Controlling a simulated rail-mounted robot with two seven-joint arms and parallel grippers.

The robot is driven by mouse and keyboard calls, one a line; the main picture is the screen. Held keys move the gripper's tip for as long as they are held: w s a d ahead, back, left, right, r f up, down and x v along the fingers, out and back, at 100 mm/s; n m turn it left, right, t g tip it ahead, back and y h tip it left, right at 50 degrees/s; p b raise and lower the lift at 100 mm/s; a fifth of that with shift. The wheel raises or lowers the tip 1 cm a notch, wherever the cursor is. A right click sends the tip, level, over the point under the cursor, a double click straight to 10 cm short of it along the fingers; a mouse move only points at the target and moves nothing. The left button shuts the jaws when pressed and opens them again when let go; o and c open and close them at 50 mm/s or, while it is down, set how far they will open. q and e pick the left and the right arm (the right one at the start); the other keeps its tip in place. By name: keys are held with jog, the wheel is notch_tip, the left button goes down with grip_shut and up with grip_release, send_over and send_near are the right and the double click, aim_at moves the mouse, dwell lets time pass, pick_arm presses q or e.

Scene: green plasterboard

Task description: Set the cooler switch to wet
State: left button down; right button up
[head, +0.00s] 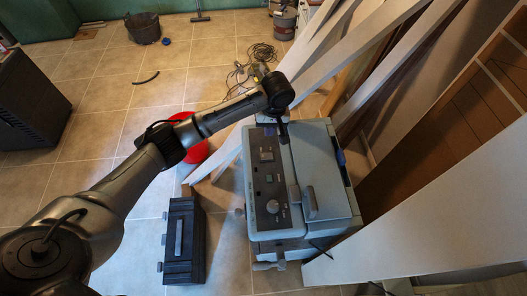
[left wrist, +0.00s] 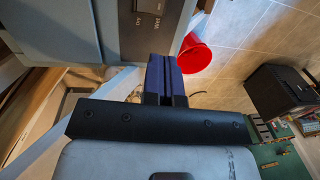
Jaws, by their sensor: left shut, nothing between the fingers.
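The cooler (head: 325,170) is a blue-grey box with a control panel on its left part. A small square switch (head: 266,155) sits on that panel, above a small greenish square and a round knob (head: 272,206). My left gripper (head: 284,138) is over the cooler's far end, just beyond the switch. Its dark blue fingers (left wrist: 165,78) are shut and empty, apart from the switch.
A black toolbox (head: 183,240) stands left of the cooler. A red bucket (head: 193,150) is partly behind my left arm; it also shows in the left wrist view (left wrist: 194,55). White boards (head: 350,50) lean behind and right of the cooler. Cables (head: 262,53) lie on the tiled floor.

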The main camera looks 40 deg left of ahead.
jog(key=shift+w+a, duration=0.1)
pick_arm(q)
send_near(263, 156)
jog(key=f, duration=0.5)
jog(key=a+f, duration=0.1)
jog(key=f, duration=0.1)
jog(key=shift+s+f+b, duration=0.2)
jog(key=shift+s+b, duration=0.15)
jog(key=shift+b, duration=0.05)
pick_arm(e)
jog(key=shift+f, duration=0.35)
